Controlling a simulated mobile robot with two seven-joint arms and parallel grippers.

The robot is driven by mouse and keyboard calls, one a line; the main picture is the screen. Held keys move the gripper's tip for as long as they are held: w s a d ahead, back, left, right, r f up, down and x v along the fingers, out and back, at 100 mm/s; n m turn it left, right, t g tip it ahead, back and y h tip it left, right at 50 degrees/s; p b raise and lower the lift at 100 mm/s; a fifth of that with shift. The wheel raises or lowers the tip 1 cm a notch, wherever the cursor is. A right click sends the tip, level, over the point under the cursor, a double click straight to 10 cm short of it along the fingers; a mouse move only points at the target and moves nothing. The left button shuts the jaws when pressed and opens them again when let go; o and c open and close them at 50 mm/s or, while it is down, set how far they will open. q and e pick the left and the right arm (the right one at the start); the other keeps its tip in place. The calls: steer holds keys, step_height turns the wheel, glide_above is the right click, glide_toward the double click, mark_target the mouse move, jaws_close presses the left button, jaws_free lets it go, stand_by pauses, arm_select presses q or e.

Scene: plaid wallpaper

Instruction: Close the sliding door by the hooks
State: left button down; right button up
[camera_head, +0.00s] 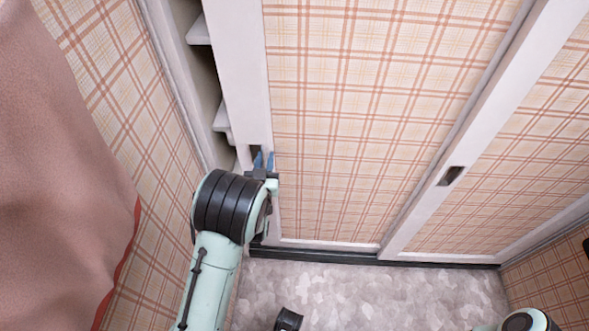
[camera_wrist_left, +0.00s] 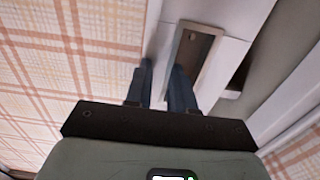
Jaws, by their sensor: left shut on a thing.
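The sliding door (camera_head: 370,110) has a plaid panel in a white frame. It stands partly open, with a gap at its left side. A recessed hook handle (camera_head: 256,155) is set low in its left frame strip; it also shows in the left wrist view (camera_wrist_left: 194,58). My left gripper (camera_head: 264,161) is at this handle, shut on the door's frame edge. In the left wrist view its blue fingers (camera_wrist_left: 162,88) straddle the strip beside the recess, one at the recess and one on the plaid side.
White shelves (camera_head: 221,118) show inside the gap. A second plaid door (camera_head: 505,150) with a dark recessed handle (camera_head: 451,176) stands at the right. A pink cloth-like surface (camera_head: 60,170) fills the left. The patterned floor (camera_head: 380,295) is clear in front.

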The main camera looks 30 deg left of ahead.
mark_target(240, 154)
arm_select(q)
steer(key=s+a, duration=0.1)
steer(key=a, duration=0.1)
steer(key=s+a, duration=0.1)
steer(key=a, duration=0.1)
steer(key=a+b, duration=0.1)
steer(key=a, duration=0.2)
steer(key=shift+s+f, duration=0.1)
steer(key=shift+s, duration=0.3)
arm_select(e)
steer(key=shift+w+d+f+t, duration=0.3)
steer(key=shift+w+d+f, duration=0.2)
steer(key=shift+w+f, duration=0.3)
arm_select(q)
steer(key=c, duration=1)
jaws_free()
steer(key=shift+a, duration=0.1)
steer(key=shift+o, duration=0.2)
arm_select(e)
steer(key=shift+a, duration=0.1)
